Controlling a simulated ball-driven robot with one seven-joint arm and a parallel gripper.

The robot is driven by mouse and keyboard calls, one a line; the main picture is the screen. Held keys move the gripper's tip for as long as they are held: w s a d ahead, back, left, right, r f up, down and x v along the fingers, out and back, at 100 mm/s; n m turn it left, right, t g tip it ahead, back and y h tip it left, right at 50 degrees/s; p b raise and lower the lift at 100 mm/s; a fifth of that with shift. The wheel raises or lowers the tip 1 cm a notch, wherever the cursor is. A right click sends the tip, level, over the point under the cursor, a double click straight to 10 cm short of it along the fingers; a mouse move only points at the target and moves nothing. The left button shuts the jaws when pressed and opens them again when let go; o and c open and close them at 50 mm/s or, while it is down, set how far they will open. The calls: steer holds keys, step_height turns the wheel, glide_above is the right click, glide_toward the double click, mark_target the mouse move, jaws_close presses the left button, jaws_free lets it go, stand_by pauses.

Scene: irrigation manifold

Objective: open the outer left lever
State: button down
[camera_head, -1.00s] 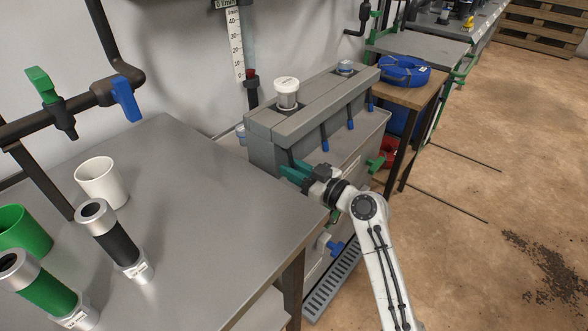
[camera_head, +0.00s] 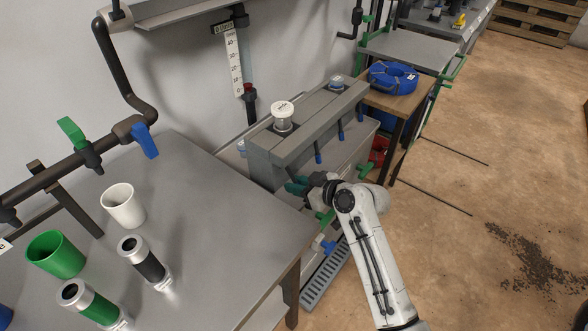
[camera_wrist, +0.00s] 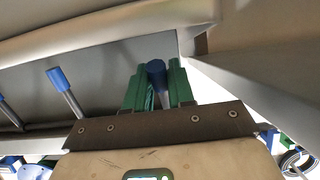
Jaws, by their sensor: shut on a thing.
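The grey manifold (camera_head: 262,160) stands beyond the near table and carries a row of blue-tipped levers. In the wrist view my gripper (camera_wrist: 153,88) has its green fingers closed around the blue tip of the outer left lever (camera_wrist: 156,72), at the end of the row beside the manifold's end wall. In the head view my gripper (camera_head: 296,187) is at the manifold's near end, and the lever it holds is hidden by it and my arm. Other levers hang free: one (camera_head: 318,158) nearest my gripper, also in the wrist view (camera_wrist: 59,79), and one (camera_head: 340,135) farther along.
The grey table (camera_head: 215,215) at left holds a white cup (camera_head: 123,206), a green cup (camera_head: 55,255) and dark and green cylinders. A white-lidded jar (camera_head: 282,118) stands on the manifold. A blue hose coil (camera_head: 393,78) lies on the wooden table behind. Floor at right is mostly clear.

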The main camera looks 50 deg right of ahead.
steer(key=r+g+p, duration=0.1)
steer(key=p, duration=0.2)
steer(key=s+r+g+p, duration=0.1)
steer(key=g+p, duration=0.1)
steer(key=p, duration=0.1)
steer(key=r+g+p, duration=0.1)
steer(key=p, duration=0.2)
steer(key=shift+s+p, duration=0.3)
steer(key=shift+p, duration=0.1)
steer(key=g+p, duration=0.1)
steer(key=p, duration=0.1)
steer(key=r+g+p, duration=0.1)
steer(key=g+p, duration=0.1)
steer(key=p, duration=0.1)
steer(key=shift+s, duration=0.3)
steer(key=shift+d+r+g+p, duration=0.1)
steer(key=shift+g+p, duration=0.4)
steer(key=shift+p, duration=0.2)
steer(key=shift+r, duration=0.1)
steer(key=c, duration=1.2)
jaws_free()
steer(key=shift+s, duration=0.1)
steer(key=shift+o, duration=0.7)
steer(key=v, duration=1)
steer(key=shift+r, duration=0.35)
steer(key=shift+s, duration=0.1)
